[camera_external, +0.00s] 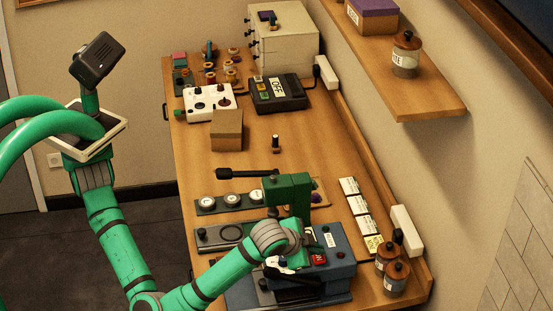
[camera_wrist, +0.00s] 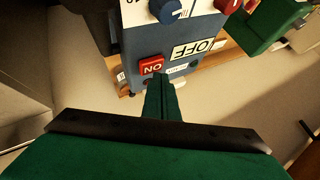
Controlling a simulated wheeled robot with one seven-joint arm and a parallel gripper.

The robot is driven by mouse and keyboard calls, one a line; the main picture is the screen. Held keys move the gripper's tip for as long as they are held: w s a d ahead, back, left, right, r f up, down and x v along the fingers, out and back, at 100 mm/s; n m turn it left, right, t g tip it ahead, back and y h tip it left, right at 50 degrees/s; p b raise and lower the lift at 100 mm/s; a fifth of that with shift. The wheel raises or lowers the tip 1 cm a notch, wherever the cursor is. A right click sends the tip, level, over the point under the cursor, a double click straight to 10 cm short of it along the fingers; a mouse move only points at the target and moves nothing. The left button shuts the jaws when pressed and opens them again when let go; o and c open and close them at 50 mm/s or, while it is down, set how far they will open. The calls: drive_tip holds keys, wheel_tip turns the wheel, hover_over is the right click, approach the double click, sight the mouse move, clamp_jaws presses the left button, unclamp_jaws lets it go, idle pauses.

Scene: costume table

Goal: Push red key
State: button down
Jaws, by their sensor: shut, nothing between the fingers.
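The red key (camera_wrist: 152,66) is a small square button with white lettering on the blue machine (camera_wrist: 150,42) in the wrist view. In the external view the red key (camera_external: 319,259) shows on the blue machine (camera_external: 340,270), just right of my wrist. My gripper (camera_wrist: 160,80) is shut and empty. Its fingertips appear just below and slightly right of the key in the wrist view. I cannot tell whether they touch it. In the external view my wrist and arm largely hide the fingers.
A blue knob (camera_wrist: 168,10) and an OFF label (camera_wrist: 193,50) are close to the key. A dark green machine part (camera_external: 288,190) rises behind my wrist. Brown jars (camera_external: 394,277) stand at right. The middle of the wooden table (camera_external: 300,150) is mostly clear.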

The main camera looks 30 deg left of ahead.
sight(315, 259)
drive_tip(key=shift+f, duration=0.45)
idle(0.5)
drive_tip(key=shift+r, duration=0.95)
drive_tip(key=shift+r, duration=0.1)
wheel_tip(315, 259, up, 6)
drive_tip(key=shift+f, duration=0.1)
idle(0.4)
idle(0.4)
